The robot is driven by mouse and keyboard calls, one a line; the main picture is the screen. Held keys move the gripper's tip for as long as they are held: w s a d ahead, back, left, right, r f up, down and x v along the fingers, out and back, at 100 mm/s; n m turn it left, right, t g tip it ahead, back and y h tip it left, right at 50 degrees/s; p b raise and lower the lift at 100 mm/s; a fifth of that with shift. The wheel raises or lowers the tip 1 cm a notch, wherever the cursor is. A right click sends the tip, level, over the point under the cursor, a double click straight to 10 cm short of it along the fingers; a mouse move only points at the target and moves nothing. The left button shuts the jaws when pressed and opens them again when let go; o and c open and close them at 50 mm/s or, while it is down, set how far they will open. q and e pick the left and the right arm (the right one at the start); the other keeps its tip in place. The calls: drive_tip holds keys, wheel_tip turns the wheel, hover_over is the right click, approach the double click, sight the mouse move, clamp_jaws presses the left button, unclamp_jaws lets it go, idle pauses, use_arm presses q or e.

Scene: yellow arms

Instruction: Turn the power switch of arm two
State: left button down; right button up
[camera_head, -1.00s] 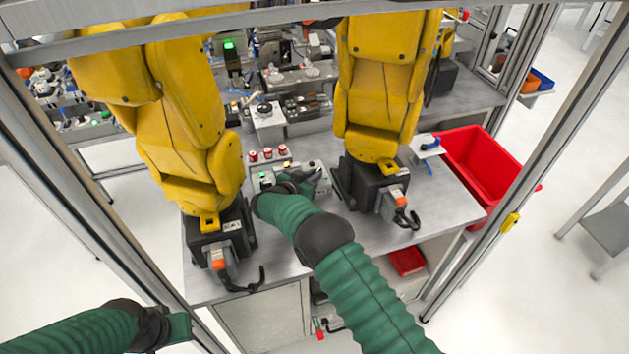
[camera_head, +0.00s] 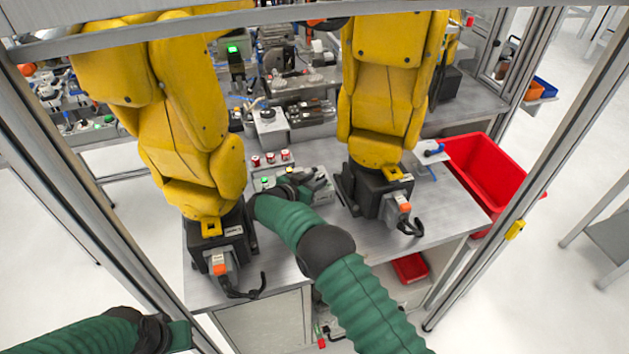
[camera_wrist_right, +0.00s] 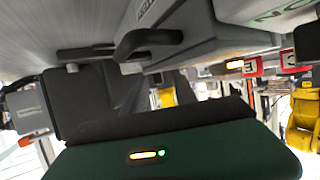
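A grey control box (camera_head: 261,182) with a small green light sits on the table between two yellow arms, the left one (camera_head: 185,120) and the right one (camera_head: 382,95). My right gripper (camera_head: 308,186) is over this box and hides much of it. In the right wrist view a grey box (camera_wrist_right: 205,35) with a black handle-like part (camera_wrist_right: 147,42) is close above my dark gripper (camera_wrist_right: 95,95). I cannot tell whether they touch or whether the gripper is open. My left gripper (camera_head: 172,333) is low at the left, apart from the table; its opening is unclear.
Several small red-and-white items (camera_head: 270,158) stand behind the control box. Black arm bases with grey-and-orange connectors (camera_head: 219,266) flank my right arm. A red bin (camera_head: 485,175) is at the right. Metal frame posts (camera_head: 500,190) border the cell.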

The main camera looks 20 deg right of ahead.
drive_tip(key=shift+r, duration=0.4)
wheel_tip(320, 180, up, 3)
drive_tip(key=shift+s+a+f+b, duration=0.1)
drive_tip(key=shift+f+b, duration=0.05)
drive_tip(key=shift+b, duration=0.25)
drive_tip(key=s+a+r, duration=0.1)
drive_tip(key=s+a, duration=0.3)
drive_tip(key=s, duration=1.1)
drive_tip(key=shift+s+r+b, duration=0.15)
drive_tip(key=shift+r+b, duration=0.05)
drive_tip(key=shift+b, duration=0.25)
